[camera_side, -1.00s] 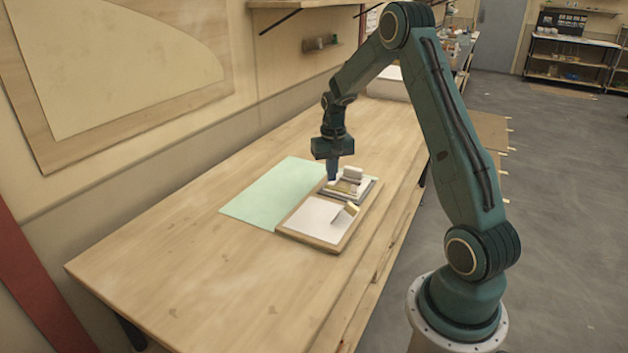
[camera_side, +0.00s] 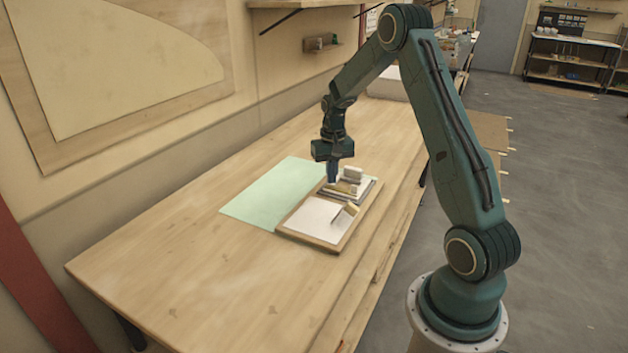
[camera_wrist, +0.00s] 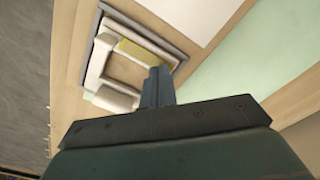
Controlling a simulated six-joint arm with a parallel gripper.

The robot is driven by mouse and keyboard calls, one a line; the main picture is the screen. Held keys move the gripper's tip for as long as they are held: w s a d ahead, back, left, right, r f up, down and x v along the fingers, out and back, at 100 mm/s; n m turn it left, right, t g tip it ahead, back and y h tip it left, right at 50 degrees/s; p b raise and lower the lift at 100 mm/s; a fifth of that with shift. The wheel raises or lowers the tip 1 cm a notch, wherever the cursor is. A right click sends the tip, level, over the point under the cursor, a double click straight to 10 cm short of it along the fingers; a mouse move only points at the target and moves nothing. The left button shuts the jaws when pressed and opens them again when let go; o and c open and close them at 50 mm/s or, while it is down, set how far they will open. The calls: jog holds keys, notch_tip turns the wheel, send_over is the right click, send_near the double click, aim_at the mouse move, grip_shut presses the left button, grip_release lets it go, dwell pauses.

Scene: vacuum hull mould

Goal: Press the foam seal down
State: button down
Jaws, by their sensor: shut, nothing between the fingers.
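A yellow strip (camera_wrist: 145,53), which looks like the foam seal, lies along one side of a pale, raised rectangular frame (camera_wrist: 97,62) in the wrist view. In the side view the strip (camera_side: 346,187) shows small beside my fingers. My gripper (camera_wrist: 158,85) has its blue fingers together with nothing held. In the side view my gripper (camera_side: 333,179) points straight down at the left edge of the frame. The fingertips are close to the strip's end; I cannot tell whether they touch it. My gripper body hides part of the frame's near side.
The frame sits in a grey-edged tray (camera_wrist: 176,45) on a wooden board (camera_side: 318,241). A pale green mat (camera_side: 264,196) lies left. The wooden table (camera_side: 190,265) is clear in front.

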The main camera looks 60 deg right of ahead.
aim_at(331, 187)
jog(key=shift+f, duration=0.8)
jog(key=shift+r, duration=1.05)
jog(key=shift+r, duration=0.1)
jog(key=shift+r, duration=2.4)
